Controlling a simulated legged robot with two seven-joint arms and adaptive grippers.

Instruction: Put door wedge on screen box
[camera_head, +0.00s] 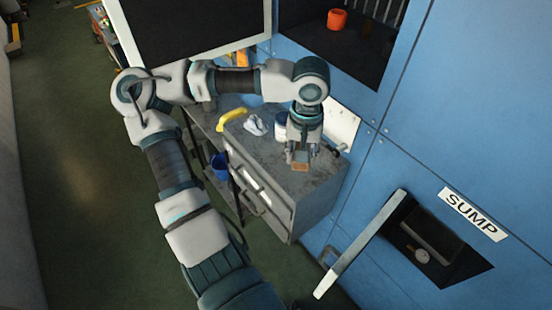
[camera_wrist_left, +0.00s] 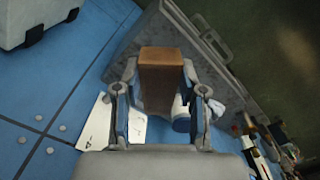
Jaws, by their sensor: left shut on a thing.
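The door wedge is a brown-orange block (camera_head: 300,167), also seen upright in the left wrist view (camera_wrist_left: 161,75). My left gripper (camera_head: 300,157) is shut on it, with a finger on each side (camera_wrist_left: 160,110). It holds the wedge over the front right part of a grey box with a flat dark top (camera_head: 285,182). This box seems to be the screen box; no label on it is readable. In the head view I cannot tell whether the wedge touches the top. My right gripper is not in view.
A yellow object (camera_head: 232,117), a white crumpled cloth (camera_head: 255,125) and a blue-white container (camera_head: 281,124) are on the grey top. A blue bucket (camera_head: 220,167) stands left of it. An open hatch door (camera_head: 362,243) juts out on the right below SUMP.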

